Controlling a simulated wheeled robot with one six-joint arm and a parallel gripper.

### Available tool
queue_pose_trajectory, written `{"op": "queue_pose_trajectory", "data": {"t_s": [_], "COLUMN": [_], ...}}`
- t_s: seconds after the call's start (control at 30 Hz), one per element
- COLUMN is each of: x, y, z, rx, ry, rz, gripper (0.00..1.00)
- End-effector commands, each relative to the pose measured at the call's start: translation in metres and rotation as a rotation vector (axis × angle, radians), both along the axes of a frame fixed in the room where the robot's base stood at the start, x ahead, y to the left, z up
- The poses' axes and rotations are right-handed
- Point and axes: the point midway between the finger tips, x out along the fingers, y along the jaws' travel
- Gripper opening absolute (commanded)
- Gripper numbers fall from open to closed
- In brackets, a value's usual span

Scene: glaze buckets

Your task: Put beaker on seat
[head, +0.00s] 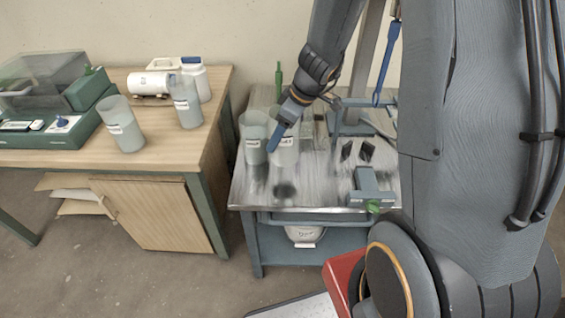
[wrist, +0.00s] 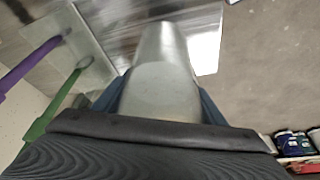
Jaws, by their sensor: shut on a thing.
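My gripper (head: 289,122) is over the left part of the metal-topped cart (head: 310,185), shut on a translucent grey-white beaker (head: 286,152). The wrist view shows this beaker (wrist: 162,90) between the blue fingers (wrist: 160,100). The fingers hide part of the beaker in the head view; I cannot tell whether its base touches the cart. A second labelled beaker (head: 254,140) is close on its left. I cannot make out for certain which thing is the seat. A blue-grey stand (head: 355,128) and a blue-grey fixture (head: 371,190) are on the cart to the right.
A wooden table (head: 160,150) on the left bears two more beakers (head: 122,125), (head: 187,103), white bottles (head: 193,78) and a green balance (head: 65,125). Small black pieces (head: 366,150) lie on the cart. The cart's front middle is clear, with a dark round spot.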

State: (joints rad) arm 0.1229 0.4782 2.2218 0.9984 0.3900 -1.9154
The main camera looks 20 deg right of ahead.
Motion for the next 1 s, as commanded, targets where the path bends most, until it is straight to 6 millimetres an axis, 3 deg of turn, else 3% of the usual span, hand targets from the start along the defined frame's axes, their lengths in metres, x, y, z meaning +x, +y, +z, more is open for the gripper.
{"op": "queue_pose_trajectory", "data": {"t_s": [0.2,0.37,0.63,1.0], "x": [0.000,0.001,0.001,0.001], "y": [0.000,0.000,0.000,-0.001], "z": [-0.032,-0.040,-0.072,-0.079], "rx": [0.000,0.001,0.000,-0.001], "ry": [0.001,0.000,0.000,-0.002], "rz": [-0.002,-0.003,-0.004,-0.003], "gripper": [0.14,0.14,0.14,0.14]}}
